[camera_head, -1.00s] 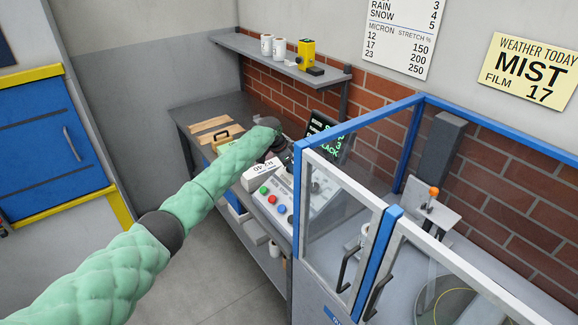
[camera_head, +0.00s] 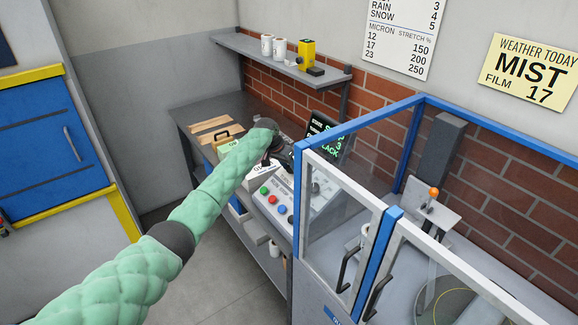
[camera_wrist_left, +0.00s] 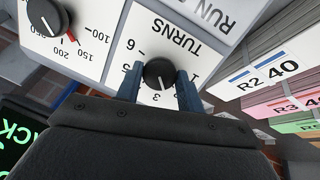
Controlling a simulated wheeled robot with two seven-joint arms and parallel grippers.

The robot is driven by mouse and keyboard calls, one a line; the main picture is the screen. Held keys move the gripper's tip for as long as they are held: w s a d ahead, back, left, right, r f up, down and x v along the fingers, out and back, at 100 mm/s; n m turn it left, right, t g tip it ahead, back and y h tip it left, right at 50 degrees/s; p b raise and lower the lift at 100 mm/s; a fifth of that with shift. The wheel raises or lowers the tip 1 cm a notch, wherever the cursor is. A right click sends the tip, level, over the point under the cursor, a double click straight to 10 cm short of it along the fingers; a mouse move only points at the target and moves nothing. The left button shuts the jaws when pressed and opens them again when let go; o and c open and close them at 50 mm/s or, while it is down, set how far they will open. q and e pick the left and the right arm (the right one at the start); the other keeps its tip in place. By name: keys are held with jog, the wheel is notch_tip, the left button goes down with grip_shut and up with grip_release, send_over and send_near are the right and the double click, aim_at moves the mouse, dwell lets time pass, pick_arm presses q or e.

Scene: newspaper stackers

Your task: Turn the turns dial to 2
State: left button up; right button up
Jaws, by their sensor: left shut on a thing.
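The turns dial (camera_wrist_left: 158,73) is a black round knob on a white panel marked TURNS, seen upside down in the left wrist view. Its white pointer mark lies on the side facing the 3, though the exact setting is hard to read. My left gripper (camera_wrist_left: 160,84) has one blue finger on each side of the knob and is shut on it. In the head view the left gripper (camera_head: 287,157) is over the control console (camera_head: 311,196), and the arm and wrist hide the dial there. My right gripper is not in view.
A stretch dial (camera_wrist_left: 46,17) with a red pointer sits beside the turns dial. Labelled paper stacks (camera_wrist_left: 262,72) lie on its other side. A lit screen (camera_head: 321,136) stands behind the console. A blue-framed clear enclosure (camera_head: 345,165) stands close on the right.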

pick_arm(q)
jog(key=shift+n, duration=1.3)
jog(key=shift+p, duration=0.3)
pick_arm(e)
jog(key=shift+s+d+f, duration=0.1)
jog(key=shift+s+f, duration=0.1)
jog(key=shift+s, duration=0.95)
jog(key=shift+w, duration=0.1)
pick_arm(q)
jog(key=shift+r, duration=0.1)
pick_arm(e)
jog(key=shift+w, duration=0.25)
